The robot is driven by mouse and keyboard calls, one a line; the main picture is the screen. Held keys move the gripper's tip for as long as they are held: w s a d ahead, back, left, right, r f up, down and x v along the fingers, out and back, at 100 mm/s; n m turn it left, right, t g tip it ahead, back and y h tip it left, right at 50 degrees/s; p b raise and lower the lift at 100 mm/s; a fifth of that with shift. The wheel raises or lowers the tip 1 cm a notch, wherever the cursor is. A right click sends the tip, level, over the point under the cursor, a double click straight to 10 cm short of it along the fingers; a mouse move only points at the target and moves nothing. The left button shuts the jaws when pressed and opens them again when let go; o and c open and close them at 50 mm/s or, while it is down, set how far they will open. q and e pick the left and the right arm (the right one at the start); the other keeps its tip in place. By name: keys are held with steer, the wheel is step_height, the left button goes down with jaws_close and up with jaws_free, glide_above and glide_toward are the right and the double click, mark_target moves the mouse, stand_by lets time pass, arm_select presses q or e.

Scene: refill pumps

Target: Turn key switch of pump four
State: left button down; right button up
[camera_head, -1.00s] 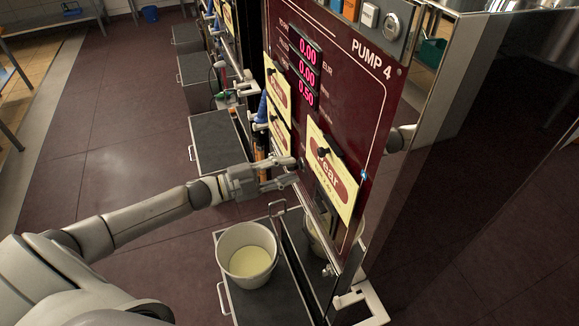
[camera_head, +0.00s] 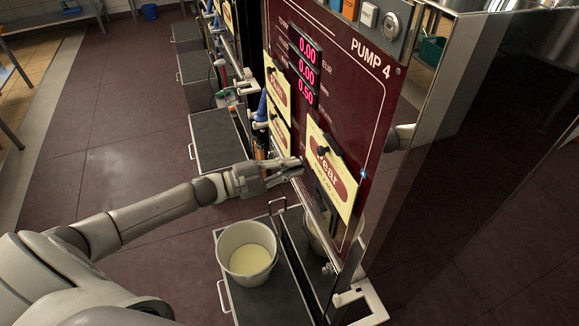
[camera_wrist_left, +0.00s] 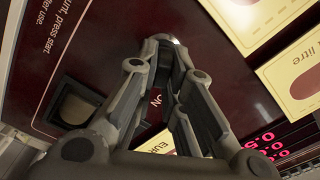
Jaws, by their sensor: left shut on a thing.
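The dark red pump four panel (camera_head: 335,110) has its "PUMP 4" label at the upper right and lit pink displays (camera_head: 304,68). My left gripper (camera_head: 297,165) reaches its lower left part, beside the yellow "Pear" sign (camera_head: 331,172). In the left wrist view the fingers (camera_wrist_left: 172,62) close together against the panel, next to the word "ON". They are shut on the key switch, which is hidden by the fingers. My right gripper is not in view.
A white bucket (camera_head: 231,238) with pale yellow liquid stands on a dark shelf (camera_head: 285,300) below my gripper. Other pumps with shelves (camera_head: 215,140) line up behind. The floor (camera_head: 110,120) on the left is open.

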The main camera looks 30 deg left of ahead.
arm_select(q)
steer(key=shift+n, duration=0.3)
steer(key=shift+r+n+p, duration=0.15)
steer(key=shift+n+p, duration=0.35)
steer(key=shift+n, duration=0.3)
steer(key=n+p, duration=0.1)
steer(key=n, duration=0.2)
steer(key=shift+w+a+r+n, duration=0.1)
steer(key=shift+n, duration=0.2)
steer(key=n+p, duration=0.1)
steer(key=n, duration=0.1)
steer(key=shift+a+n, duration=0.1)
steer(key=shift+n, duration=0.2)
steer(key=shift+w+a+n, duration=0.1)
steer(key=shift+w+n, duration=0.05)
steer(key=shift+n, duration=1.65)
steer(key=c, duration=1.5)
jaws_free()
